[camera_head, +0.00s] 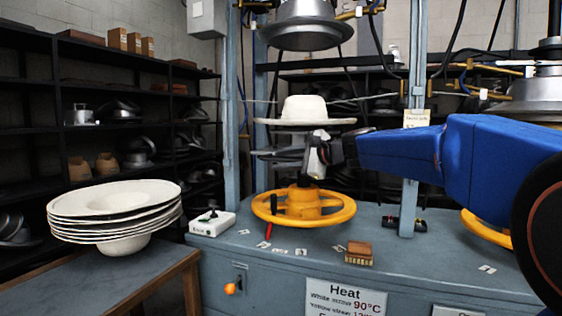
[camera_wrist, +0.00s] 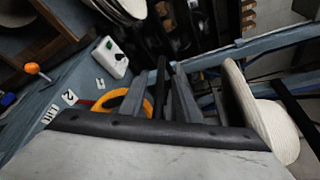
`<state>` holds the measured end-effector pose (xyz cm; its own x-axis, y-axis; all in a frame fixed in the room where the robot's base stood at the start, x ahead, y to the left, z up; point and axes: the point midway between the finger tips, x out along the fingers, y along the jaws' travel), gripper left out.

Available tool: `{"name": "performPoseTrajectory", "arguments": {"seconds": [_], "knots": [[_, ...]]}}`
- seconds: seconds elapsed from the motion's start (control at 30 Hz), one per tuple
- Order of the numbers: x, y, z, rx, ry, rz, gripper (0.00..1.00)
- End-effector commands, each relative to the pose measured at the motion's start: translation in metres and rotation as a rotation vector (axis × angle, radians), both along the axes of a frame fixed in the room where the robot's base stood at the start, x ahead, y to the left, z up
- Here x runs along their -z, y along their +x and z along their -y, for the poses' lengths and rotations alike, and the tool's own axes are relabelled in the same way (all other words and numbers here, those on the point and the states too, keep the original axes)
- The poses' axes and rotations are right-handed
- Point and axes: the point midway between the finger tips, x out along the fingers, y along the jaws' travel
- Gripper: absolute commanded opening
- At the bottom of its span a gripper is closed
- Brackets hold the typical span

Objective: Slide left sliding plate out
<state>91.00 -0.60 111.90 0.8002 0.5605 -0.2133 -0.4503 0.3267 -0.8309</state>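The left press station has a yellow wheel-shaped piece (camera_head: 335,208) with an upright dark handle, low over the blue-grey bench. It also shows in the wrist view (camera_wrist: 148,104), partly hidden by my fingers. Above it are grey plate-like parts (camera_head: 276,157), partly covered by my gripper; I cannot tell which part is the sliding plate. A white brimmed hat (camera_head: 305,110) is above these parts, and its brim shows in the wrist view (camera_wrist: 262,115). My gripper (camera_head: 316,160) is below the hat and above the wheel. Its fingers (camera_wrist: 162,90) look apart; I see nothing clearly held.
A metal press head (camera_head: 305,28) hangs over the hat. A blue-grey post (camera_head: 412,150) stands right of the station. A white switch box (camera_head: 212,223) and a brush (camera_head: 359,254) are on the bench. Stacked white hats (camera_head: 115,205) are on a side table at left.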

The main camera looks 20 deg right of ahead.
Motion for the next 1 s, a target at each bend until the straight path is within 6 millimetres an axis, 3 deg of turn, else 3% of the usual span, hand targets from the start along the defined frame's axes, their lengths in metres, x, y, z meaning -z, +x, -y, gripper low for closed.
{"name": "performPoseTrajectory", "arguments": {"seconds": [0.4,0.43,0.53,0.57,1.0], "knots": [[0.0013,0.0065,-0.0048,0.001,0.000,0.001,0.29],[0.0014,0.0065,-0.0048,0.001,0.000,0.001,0.27],[0.0014,0.0064,-0.0048,0.001,0.000,0.001,0.03],[0.0014,0.0064,-0.0048,0.001,0.000,0.001,0.00],[0.0013,-0.0028,-0.0119,-0.001,-0.001,0.001,0.00]]}}
